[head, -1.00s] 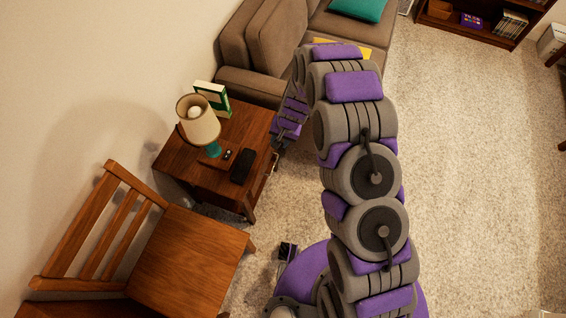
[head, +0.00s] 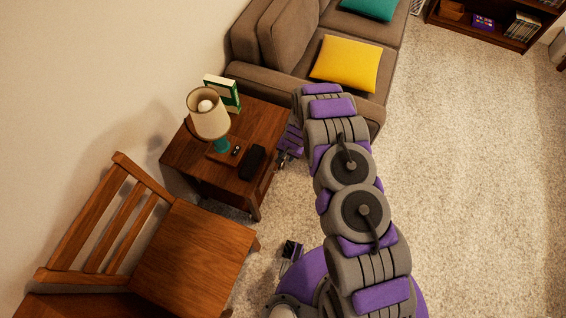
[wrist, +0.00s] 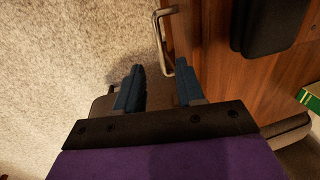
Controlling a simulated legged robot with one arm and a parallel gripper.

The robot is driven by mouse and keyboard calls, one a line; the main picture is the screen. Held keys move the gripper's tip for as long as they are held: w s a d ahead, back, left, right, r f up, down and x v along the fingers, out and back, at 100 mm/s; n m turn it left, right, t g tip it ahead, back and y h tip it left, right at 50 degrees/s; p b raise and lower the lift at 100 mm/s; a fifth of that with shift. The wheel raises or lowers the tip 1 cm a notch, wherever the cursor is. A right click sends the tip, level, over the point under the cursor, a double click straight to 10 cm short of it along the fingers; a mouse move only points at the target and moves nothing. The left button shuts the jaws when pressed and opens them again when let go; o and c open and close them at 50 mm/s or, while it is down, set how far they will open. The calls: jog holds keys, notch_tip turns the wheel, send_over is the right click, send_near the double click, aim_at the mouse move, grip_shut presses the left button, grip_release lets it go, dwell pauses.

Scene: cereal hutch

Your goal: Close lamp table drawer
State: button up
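The lamp table (head: 185,160) is dark wood and stands against the wall, left of my arm in the head view. Its drawer side faces right, toward my gripper (head: 287,158). In the wrist view the metal drawer handle (wrist: 157,30) stands out from the wooden front, and the table top (wrist: 222,75) lies to its right. My gripper (wrist: 159,88) is open and empty. Its two dark fingers are apart, and the handle's lower end shows just beyond the gap between them. I cannot tell how far the drawer is out.
A lamp (head: 209,115), a green-and-white box (head: 222,93) and a black case (head: 252,162) sit on the table. A wooden chair (head: 190,255) is in front, and a brown sofa (head: 270,85) with a yellow cushion (head: 346,63) behind. Carpet to the right is clear.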

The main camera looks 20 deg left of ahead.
jog(key=shift+w+a+f+b, duration=0.1)
jog(key=shift+a+f+b, duration=0.2)
jog(key=shift+f, duration=1.05)
jog(key=shift+s+a+f+b, duration=0.1)
jog(key=shift+a+f+b, duration=0.2)
jog(key=shift+f, duration=1.1)
jog(key=shift+w+a+f+b, duration=0.1)
jog(key=shift+a+f+b, duration=0.15)
jog(key=shift+f, duration=1.1)
jog(key=shift+d+r, duration=0.1)
jog(key=shift+d, duration=0.05)
jog(key=c, duration=0.6)
grip_shut()
